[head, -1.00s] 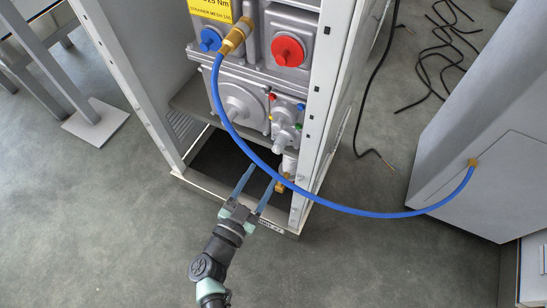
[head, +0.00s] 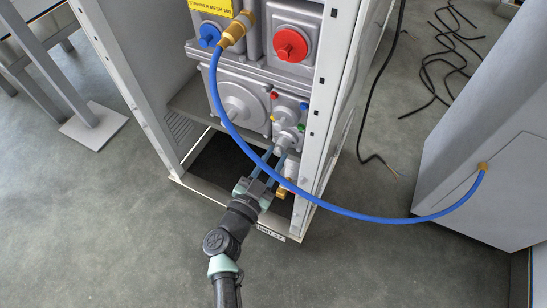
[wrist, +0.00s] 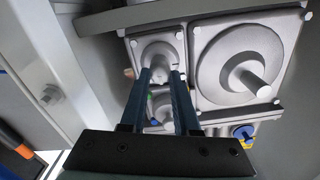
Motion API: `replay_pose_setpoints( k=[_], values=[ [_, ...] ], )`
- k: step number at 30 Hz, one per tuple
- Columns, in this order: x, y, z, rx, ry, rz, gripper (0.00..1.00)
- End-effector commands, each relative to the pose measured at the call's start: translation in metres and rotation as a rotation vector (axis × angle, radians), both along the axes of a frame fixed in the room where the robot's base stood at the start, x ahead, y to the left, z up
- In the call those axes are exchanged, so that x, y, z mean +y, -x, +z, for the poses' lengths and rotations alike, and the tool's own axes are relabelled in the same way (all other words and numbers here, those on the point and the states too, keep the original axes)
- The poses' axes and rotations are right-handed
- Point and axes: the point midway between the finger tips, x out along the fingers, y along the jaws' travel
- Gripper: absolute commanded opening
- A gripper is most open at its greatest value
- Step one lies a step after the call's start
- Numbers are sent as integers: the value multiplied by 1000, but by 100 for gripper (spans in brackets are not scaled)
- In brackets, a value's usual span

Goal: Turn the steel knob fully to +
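The steel knob (head: 281,143) projects from the low end of a small grey housing at the lower right of the machine. In the wrist view, its grey round collar (wrist: 157,52) shows just beyond my fingertips. My gripper (head: 276,154) reaches up to it from below. In the wrist view, my two dark blue fingers (wrist: 161,76) are apart, with the knob's end around the gap between their tips. I cannot tell whether they touch it. No + mark can be made out.
A blue hose (head: 335,209) arcs in front of the machine, close over my fingers, to a grey cabinet (head: 490,130) at right. A white frame post (head: 325,110) stands right of the knob. A red knob (head: 291,45) and a blue knob (head: 209,35) sit higher up.

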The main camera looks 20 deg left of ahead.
Motion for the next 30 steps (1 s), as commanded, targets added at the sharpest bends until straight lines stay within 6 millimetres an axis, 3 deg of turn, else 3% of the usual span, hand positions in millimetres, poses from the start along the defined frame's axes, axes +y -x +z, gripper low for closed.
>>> replay_pose_setpoints(
  k=[1,3,17,30],
  values=[
    [0,0,0,0,0,1,12],
    [0,0,0,0,0,1,0],
    [0,0,0,-2,-46,0,0],
    [-1,0,0,-12,-374,-2,0]
  ],
)
